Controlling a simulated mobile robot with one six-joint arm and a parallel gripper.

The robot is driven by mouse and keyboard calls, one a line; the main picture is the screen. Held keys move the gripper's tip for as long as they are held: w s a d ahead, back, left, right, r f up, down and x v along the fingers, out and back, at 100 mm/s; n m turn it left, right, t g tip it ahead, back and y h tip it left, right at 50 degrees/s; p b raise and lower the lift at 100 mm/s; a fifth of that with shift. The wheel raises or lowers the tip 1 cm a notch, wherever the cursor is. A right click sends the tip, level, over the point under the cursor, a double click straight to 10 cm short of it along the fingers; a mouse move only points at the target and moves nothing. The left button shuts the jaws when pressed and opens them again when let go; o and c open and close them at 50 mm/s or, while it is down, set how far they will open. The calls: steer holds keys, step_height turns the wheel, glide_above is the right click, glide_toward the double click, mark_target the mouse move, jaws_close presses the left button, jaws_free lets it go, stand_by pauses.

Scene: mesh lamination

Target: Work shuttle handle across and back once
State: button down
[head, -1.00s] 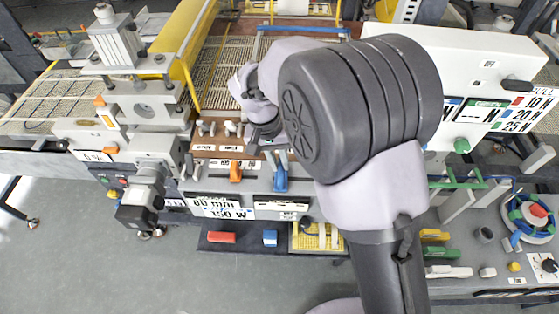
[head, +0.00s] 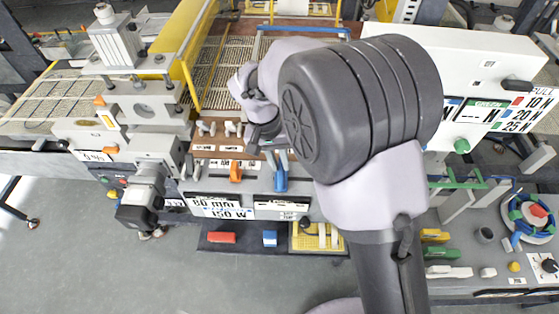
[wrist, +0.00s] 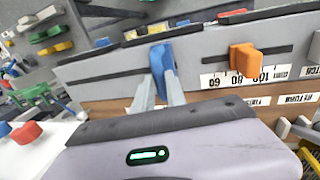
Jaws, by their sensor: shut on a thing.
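A blue handle (head: 281,180) stands out from the grey front panel of the machine, just right of an orange handle (head: 236,172). In the wrist view the blue handle (wrist: 162,62) sits at a dark horizontal slot. My gripper (wrist: 161,82) is shut on the blue handle, with a pale finger on each side of its lower part. In the head view my gripper (head: 280,160) reaches down to the handle's top, and my arm hides much of the panel to its right. The orange handle (wrist: 245,58) is beside it, over a printed number scale, untouched.
A motor-like unit (head: 141,195) juts out on the left. Below the panel, a dark shelf (head: 245,238) holds red, blue and yellow items. A white box (head: 480,70) with force labels stands at the right. A side bench (head: 500,270) carries knobs and a wheel.

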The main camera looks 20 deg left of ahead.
steer(key=w+d, duration=0.1)
steer(key=d, duration=0.4)
steer(key=w+d, duration=0.1)
steer(key=d, duration=0.3)
steer(key=w+d, duration=0.1)
steer(key=d, duration=0.4)
steer(key=shift+w+d, duration=0.3)
steer(key=c, duration=1.4)
jaws_free()
steer(key=shift+o, duration=0.2)
steer(key=shift+r, duration=0.1)
steer(key=a+r+p, duration=0.3)
steer(key=r, duration=1.4)
steer(key=shift+s+a, duration=0.2)
steer(key=shift+s, duration=0.25)
